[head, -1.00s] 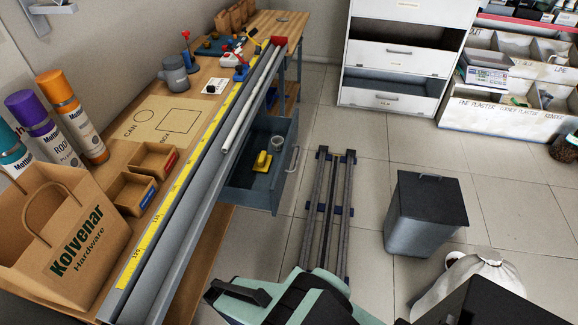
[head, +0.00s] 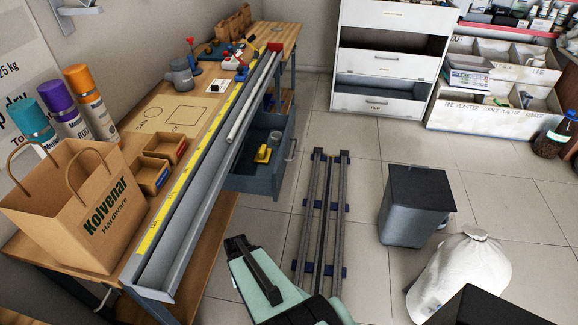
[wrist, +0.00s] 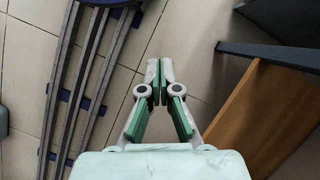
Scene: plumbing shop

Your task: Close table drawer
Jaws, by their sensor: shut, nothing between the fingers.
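The table drawer (head: 250,184) is a blue-grey metal drawer under the wooden workbench (head: 140,135). It stands pulled out to the right, with its handle (head: 293,150) on the outer front. A yellow item (head: 263,154) and a light round item lie inside it. My gripper (wrist: 160,80) shows in the wrist view, its green-padded fingers together and empty above the tiled floor. In the head view my arm is low in the middle, in front of the drawer and apart from it; the fingertips cannot be made out there.
Rails (head: 322,215) run along the floor right of the drawer. A grey bin (head: 415,205) and a white sack (head: 462,275) stand farther right. A long metal channel (head: 205,180) lies along the bench edge. A paper bag (head: 75,205) stands on the bench.

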